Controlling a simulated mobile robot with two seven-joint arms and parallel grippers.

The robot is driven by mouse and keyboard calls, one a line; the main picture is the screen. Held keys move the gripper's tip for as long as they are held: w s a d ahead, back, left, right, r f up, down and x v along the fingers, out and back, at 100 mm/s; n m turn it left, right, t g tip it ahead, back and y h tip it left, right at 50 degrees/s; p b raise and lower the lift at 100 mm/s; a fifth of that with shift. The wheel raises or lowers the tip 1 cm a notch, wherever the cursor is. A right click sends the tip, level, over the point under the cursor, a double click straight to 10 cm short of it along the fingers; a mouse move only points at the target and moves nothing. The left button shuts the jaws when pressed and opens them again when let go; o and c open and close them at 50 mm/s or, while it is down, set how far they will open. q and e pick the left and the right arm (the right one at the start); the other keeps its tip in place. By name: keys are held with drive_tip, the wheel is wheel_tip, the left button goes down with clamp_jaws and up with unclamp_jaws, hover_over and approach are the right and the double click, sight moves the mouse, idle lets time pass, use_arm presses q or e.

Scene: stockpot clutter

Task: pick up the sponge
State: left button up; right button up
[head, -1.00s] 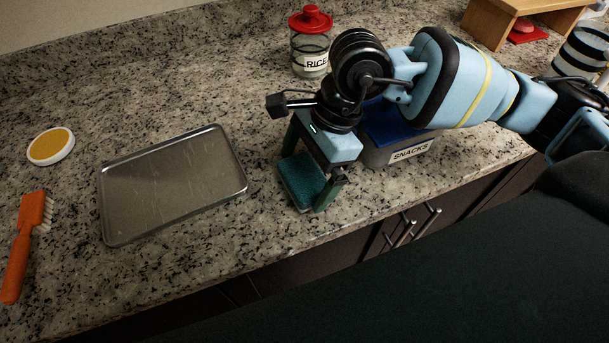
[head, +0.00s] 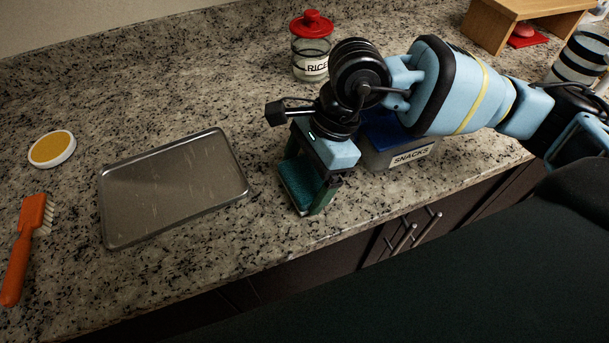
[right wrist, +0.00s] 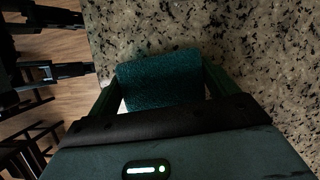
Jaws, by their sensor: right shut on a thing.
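The sponge (head: 299,184) is a teal-green block near the counter's front edge. My right gripper (head: 307,188) is shut on it, with one finger on each side. In the right wrist view the sponge (right wrist: 160,80) sits between the two green fingers of the right gripper (right wrist: 163,88). I cannot tell whether the sponge is touching the counter. My left gripper is not in view.
A metal tray (head: 170,190) lies to the left. An orange brush (head: 25,245) and a round yellow-topped item (head: 51,148) lie farther left. A SNACKS box (head: 398,158) is right of the gripper; a RICE jar (head: 311,55) stands behind.

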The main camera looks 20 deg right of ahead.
sight(297, 179)
drive_tip(key=shift+r, duration=0.4)
wheel_tip(297, 179, up, 2)
drive_tip(key=shift+r, duration=0.1)
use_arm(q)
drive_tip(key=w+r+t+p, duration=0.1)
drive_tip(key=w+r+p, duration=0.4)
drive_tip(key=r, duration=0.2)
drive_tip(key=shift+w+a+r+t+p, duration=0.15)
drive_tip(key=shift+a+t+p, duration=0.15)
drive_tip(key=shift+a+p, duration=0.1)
use_arm(e)
drive_tip(key=s+a, duration=0.2)
drive_tip(key=s, duration=0.5)
drive_tip(key=s+a+r, duration=0.1)
drive_tip(key=s+a, duration=0.1)
drive_tip(key=s, duration=0.6)
drive_tip(key=shift+s+r, duration=0.3)
